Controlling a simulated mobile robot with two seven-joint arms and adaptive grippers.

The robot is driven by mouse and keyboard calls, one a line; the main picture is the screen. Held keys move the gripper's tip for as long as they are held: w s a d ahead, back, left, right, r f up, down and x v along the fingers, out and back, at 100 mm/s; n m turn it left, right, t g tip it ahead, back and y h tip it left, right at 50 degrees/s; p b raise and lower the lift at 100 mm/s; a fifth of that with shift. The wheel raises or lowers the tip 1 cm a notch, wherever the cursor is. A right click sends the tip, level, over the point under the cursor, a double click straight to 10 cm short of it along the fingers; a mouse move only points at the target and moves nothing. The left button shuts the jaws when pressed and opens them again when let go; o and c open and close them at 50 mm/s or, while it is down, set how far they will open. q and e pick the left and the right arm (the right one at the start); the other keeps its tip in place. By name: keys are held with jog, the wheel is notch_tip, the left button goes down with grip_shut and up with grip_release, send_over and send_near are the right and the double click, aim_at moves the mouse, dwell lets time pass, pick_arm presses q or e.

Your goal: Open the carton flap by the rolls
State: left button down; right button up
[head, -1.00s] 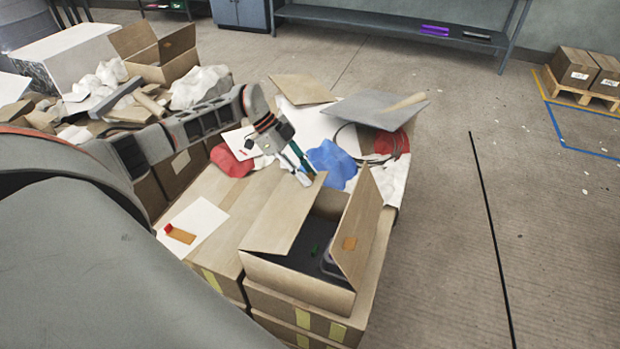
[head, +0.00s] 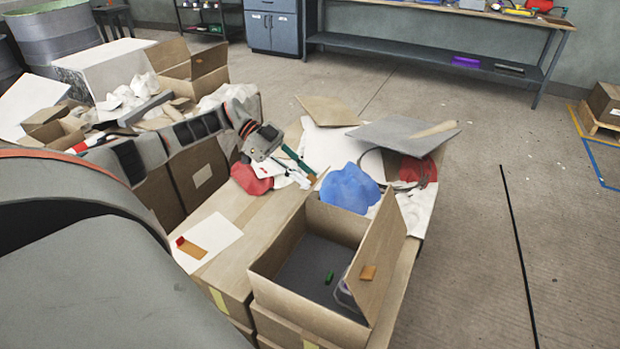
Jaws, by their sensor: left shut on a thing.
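The open carton (head: 312,318) stands on stacked boxes at lower centre. Its dark inside shows a small green item (head: 329,278) and part of a clear tub (head: 345,293). One flap (head: 378,262) with an orange patch stands up on the right side. No flap covers the left part of the opening. My left gripper (head: 312,179) is near the carton's far left corner, shut, with green and pale fingers. The flap edge at its fingertips is too small to make out clearly. My right gripper is not in view.
A blue cloth (head: 349,188) lies behind the carton, with a red cloth (head: 250,178) left of the gripper. A grey sheet (head: 400,136) bearing a tan stick lies beyond. A white paper (head: 207,241) lies at left.

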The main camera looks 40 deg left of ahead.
pick_arm(q)
jog(key=shift+s+a+f, duration=0.25)
jog(key=shift+a+f, duration=0.2)
jog(key=shift+f, duration=0.25)
jog(key=c, duration=1.8)
grip_release()
jog(key=shift+a, duration=0.1)
jog(key=shift+o, duration=0.2)
jog(key=shift+w+r, duration=0.1)
jog(key=shift+r, duration=0.25)
jog(key=v, duration=1.1)
jog(key=shift+a+r, duration=0.2)
jog(key=shift+a, duration=0.1)
